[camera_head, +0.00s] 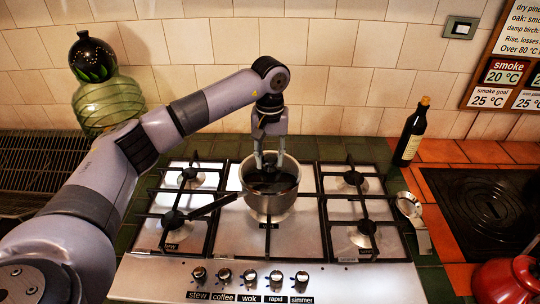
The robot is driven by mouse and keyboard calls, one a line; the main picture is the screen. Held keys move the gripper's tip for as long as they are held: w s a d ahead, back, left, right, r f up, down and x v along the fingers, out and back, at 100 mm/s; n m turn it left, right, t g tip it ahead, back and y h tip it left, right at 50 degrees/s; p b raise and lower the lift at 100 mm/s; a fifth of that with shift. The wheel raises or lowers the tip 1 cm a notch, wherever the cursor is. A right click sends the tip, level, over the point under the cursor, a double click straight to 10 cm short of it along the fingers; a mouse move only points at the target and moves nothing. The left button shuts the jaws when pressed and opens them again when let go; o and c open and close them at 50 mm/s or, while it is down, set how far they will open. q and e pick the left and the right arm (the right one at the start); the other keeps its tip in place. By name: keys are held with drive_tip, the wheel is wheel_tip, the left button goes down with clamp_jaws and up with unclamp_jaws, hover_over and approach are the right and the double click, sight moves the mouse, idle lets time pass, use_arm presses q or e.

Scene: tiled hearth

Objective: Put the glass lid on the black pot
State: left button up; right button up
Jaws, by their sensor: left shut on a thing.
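The pot (270,205) stands on the middle burner of the hob. Its outside looks steel-grey and its long black handle (211,207) points to the lower left. A dark round surface, seemingly the glass lid (272,187), shows at the pot's mouth. I cannot tell whether it rests on the rim or hangs just above it. My left gripper (269,164) points straight down over the pot's mouth, its fingers closed on what seems to be the lid's top. The fingertips and any knob are hard to make out. My right gripper is not in view.
Black grates (357,214) cover the hob (300,236) around the pot. A dark bottle (411,132) stands behind right, with a metal utensil (408,205) by the hob's right edge. A red kettle (508,281) is at lower right. A large glass jar (104,102) stands at back left.

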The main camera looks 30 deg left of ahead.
use_arm(q)
drive_tip(key=o, duration=1.3)
wheel_tip(320, 180, up, 12)
